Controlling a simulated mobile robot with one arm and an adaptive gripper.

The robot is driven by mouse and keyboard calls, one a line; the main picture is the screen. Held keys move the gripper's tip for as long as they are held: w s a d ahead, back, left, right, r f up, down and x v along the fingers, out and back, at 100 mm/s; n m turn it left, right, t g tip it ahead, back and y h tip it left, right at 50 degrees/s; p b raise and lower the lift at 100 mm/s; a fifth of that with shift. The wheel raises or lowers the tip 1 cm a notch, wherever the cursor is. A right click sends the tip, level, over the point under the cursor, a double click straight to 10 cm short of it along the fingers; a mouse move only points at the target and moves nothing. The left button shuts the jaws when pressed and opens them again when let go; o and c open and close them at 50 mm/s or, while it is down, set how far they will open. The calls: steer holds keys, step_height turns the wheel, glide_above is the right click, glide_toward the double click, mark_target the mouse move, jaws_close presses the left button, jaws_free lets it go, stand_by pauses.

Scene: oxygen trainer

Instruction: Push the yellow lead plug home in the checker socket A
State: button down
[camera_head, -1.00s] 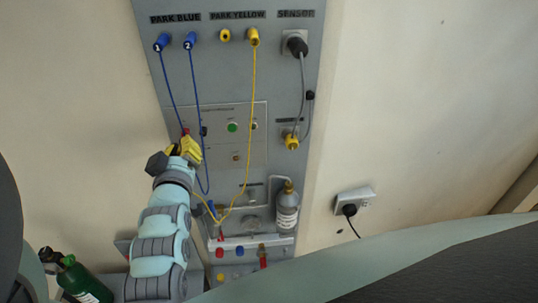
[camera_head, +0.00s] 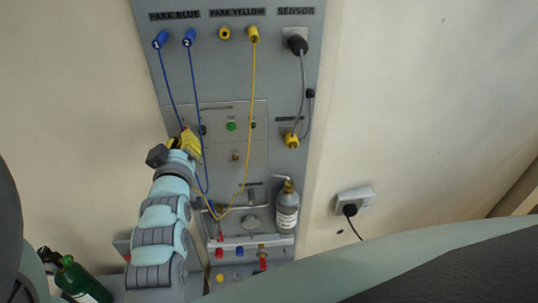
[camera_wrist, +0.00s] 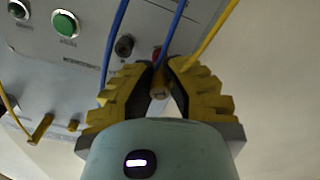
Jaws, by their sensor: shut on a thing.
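My gripper (camera_head: 190,143) has ridged yellow fingers and is at the left edge of the checker panel (camera_head: 252,166). In the wrist view my gripper (camera_wrist: 160,74) is shut on the yellow lead plug (camera_wrist: 159,89), whose small yellow-brown body shows between the fingers. The yellow lead (camera_head: 252,120) hangs from the PARK YELLOW row and loops back up toward my gripper. A small red part (camera_wrist: 157,52) shows just behind the fingertips. Socket A cannot be made out for certain; the fingers cover the panel there, and how deep the plug sits is hidden.
Blue leads (camera_head: 170,80) hang close to my gripper and cross near it in the wrist view. A green button (camera_head: 231,126) and a dark round fitting (camera_wrist: 124,45) are nearby on the panel. A grey bottle (camera_head: 287,210) stands lower right.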

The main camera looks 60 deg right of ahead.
steer(key=shift+w+d, duration=0.3)
steer(key=shift+d, duration=0.05)
steer(key=c, duration=1)
jaws_free()
steer(key=shift+c, duration=0.2)
steer(key=v, duration=1.2)
steer(key=shift+d, duration=0.1)
